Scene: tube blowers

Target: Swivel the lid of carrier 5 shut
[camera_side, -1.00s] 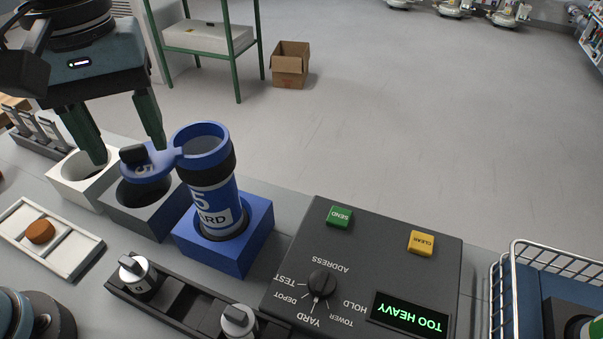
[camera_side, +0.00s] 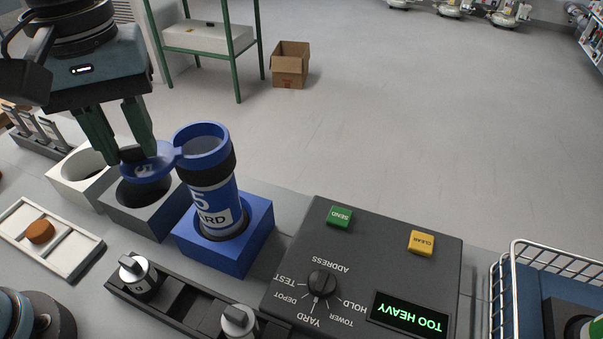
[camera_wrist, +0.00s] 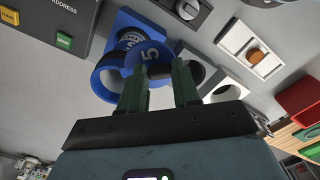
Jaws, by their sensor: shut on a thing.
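Carrier 5 (camera_side: 210,200) is a blue tube with a black collar, standing in a blue block holder (camera_side: 250,245). Its mouth is open at the top. Its blue lid (camera_side: 160,165), marked 5, is swung out to the left, level with the rim and joined at the collar; it also shows in the wrist view (camera_wrist: 148,55). My gripper (camera_side: 132,155) points down at the lid's outer end and is shut on the black knob on the lid. In the wrist view, the green fingers (camera_wrist: 160,75) stand either side of this knob.
A grey holder (camera_side: 140,212) and a white holder (camera_side: 75,180), both empty, stand left of the carrier. The control panel (camera_side: 365,260) is at right and reads TOO HEAVY. A white tray (camera_side: 75,262) with an orange puck lies at left.

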